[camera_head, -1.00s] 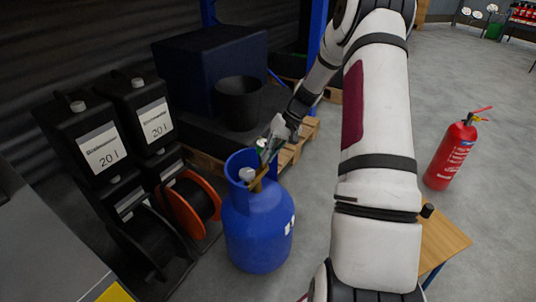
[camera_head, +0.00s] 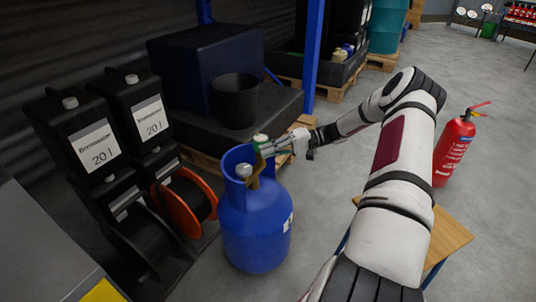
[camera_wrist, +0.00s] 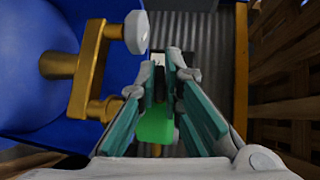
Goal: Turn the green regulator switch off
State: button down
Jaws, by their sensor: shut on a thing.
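The green regulator switch (camera_wrist: 156,124) sits between the fingers of my gripper (camera_wrist: 168,95) in the wrist view, and the gripper is shut on it. In the head view my gripper (camera_head: 271,148) reaches in from the right at the top of the blue gas cylinder (camera_head: 255,225). A bit of green (camera_head: 260,138) shows beside the fingers there. The brass valve (camera_wrist: 88,70) with its grey round knob (camera_wrist: 136,32) is left of the fingers in the wrist view. The switch's exact angle is hard to tell, as the fingers partly cover it.
Black 20 l canisters (camera_head: 95,145) and an orange cable reel (camera_head: 185,208) stand left of the cylinder. A black bucket (camera_head: 236,100) is behind it. A red extinguisher (camera_head: 453,150) and a small wooden table (camera_head: 450,240) are at right. Grey floor is open beyond.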

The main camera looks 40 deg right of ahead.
jog(key=shift+f+t+y+b, duration=0.15)
jog(key=shift+t+y+b, duration=0.35)
jog(key=shift+y, duration=0.4)
jog(key=c, duration=1.7)
grip_release()
jog(key=v, duration=1.2)
jog(key=shift+a, duration=0.1)
